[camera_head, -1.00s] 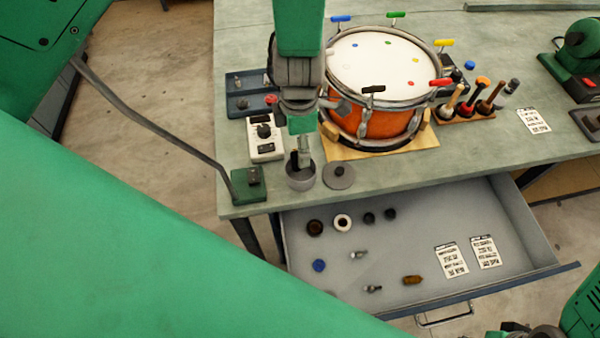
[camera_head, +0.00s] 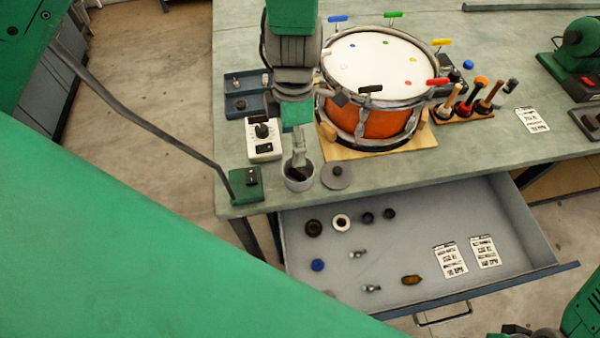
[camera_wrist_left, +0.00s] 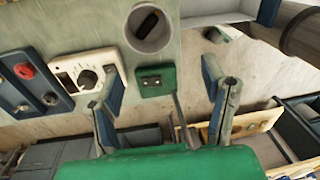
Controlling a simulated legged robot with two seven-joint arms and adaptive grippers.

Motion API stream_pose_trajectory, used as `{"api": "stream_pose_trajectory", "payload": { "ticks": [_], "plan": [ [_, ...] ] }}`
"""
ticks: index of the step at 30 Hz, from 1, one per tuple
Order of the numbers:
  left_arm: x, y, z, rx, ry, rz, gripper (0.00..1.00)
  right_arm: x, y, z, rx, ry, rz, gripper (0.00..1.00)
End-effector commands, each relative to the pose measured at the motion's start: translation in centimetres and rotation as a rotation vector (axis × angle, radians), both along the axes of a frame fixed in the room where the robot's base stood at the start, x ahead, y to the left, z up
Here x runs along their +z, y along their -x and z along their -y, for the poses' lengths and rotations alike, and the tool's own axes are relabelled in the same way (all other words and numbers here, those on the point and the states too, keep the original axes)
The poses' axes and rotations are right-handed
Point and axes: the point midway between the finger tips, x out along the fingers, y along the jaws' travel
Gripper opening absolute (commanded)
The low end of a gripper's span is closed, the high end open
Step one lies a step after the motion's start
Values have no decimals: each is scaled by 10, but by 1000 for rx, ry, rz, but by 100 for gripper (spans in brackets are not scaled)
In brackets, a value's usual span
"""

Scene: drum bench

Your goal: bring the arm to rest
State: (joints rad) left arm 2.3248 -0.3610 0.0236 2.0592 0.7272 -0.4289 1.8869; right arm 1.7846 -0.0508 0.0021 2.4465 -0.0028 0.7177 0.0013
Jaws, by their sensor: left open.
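My left gripper (camera_head: 299,150) hangs from its arm at the front left of the bench, in front of the drum (camera_head: 375,121). In the head view its tip overlaps the grey cup (camera_head: 299,180). In the left wrist view the two fingers (camera_wrist_left: 165,105) are wide apart with nothing between them. The cup (camera_wrist_left: 148,45) is beyond the fingers there, with a dark thing inside. The green block (camera_wrist_left: 154,80) shows between the fingers, apart from them. Only part of my right arm shows at the lower right of the head view; its fingers are out of frame.
A white box with a dial (camera_head: 264,150) and a blue tray (camera_head: 250,115) stand left of the gripper. A round grey lid (camera_head: 338,176) lies right of the cup. The open drawer (camera_head: 420,205) juts out in front with small parts and cards. Tools stand in a rack (camera_head: 466,117).

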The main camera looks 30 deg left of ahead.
Motion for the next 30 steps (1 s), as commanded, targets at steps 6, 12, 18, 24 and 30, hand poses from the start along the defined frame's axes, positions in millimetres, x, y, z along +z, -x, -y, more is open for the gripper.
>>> {"api": "stream_pose_trajectory", "payload": {
  "ticks": [6, 12, 18, 24, 30],
  "plan": [
    [41, -27, 8, -49, -30, 111, 67, 1, 0, -1, 0, 2, 0, 40],
    [31, -27, 6, -48, -26, 110, 67, 0, -3, -1, 1, 1, -1, 40],
    [-1, -26, 5, -47, -23, 109, 67, 0, -2, -1, 1, 1, -2, 40],
    [-43, -25, -1, -41, -23, 106, 67, 0, -2, -1, 0, 1, -2, 40],
    [-13, -26, -2, -41, -25, 112, 67, 30, -3, -1, 0, 1, -1, 40]
  ]
}}
